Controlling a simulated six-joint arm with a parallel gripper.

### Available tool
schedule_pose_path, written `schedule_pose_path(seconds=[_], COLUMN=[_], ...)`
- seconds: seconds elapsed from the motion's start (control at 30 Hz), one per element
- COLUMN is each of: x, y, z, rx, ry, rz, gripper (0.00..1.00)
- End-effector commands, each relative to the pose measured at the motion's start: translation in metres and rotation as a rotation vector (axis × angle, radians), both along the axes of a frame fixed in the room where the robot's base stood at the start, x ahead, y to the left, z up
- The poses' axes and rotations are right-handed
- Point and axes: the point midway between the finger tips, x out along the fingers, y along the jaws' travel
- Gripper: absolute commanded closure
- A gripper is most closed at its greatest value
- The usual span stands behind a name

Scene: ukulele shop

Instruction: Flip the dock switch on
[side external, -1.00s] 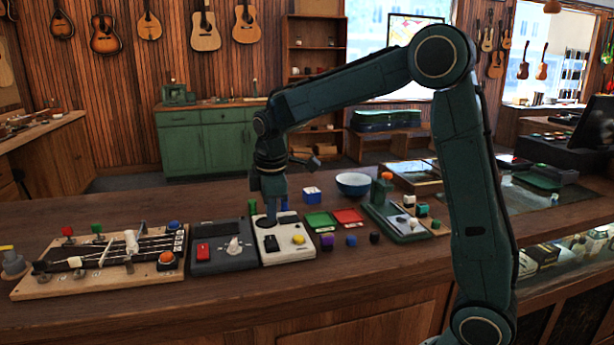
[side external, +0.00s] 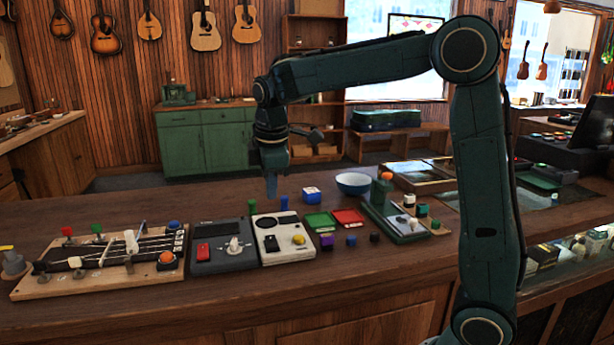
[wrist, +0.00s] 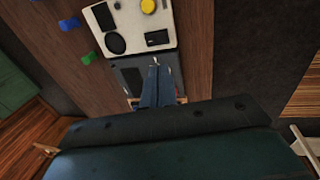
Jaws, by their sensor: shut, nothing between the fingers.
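A dark grey box (side external: 222,263) on the counter carries a red rocker switch (side external: 203,253) and a pale knob (side external: 234,245). A white box (side external: 285,257) stands against its right side, with a yellow button (side external: 299,240) and black parts on top. No readable label tells which is the dock. My gripper (side external: 271,198) is shut and empty, pointing down in the air above the back of the boxes. In the wrist view, my fingers (wrist: 156,66) cover part of the dark grey box (wrist: 130,76); the white box (wrist: 127,20) lies beyond them.
A wooden board with strings (side external: 95,285) lies left. Green (side external: 320,222) and red (side external: 348,217) trays, small cubes and a blue bowl (side external: 354,183) are right. The counter front is clear.

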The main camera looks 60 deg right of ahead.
Motion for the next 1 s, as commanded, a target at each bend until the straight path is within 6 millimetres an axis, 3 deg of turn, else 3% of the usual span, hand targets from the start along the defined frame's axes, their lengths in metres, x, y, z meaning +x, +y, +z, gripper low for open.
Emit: schedule_pose_path(seconds=[0.57,1.0], x=[0.007,0.001], y=[-0.026,-0.048], z=[0.000,0.006], rx=[0.122,0.261], ry=[-0.052,-0.110], rz=[0.004,0.013], gripper=[1.00,1.00])
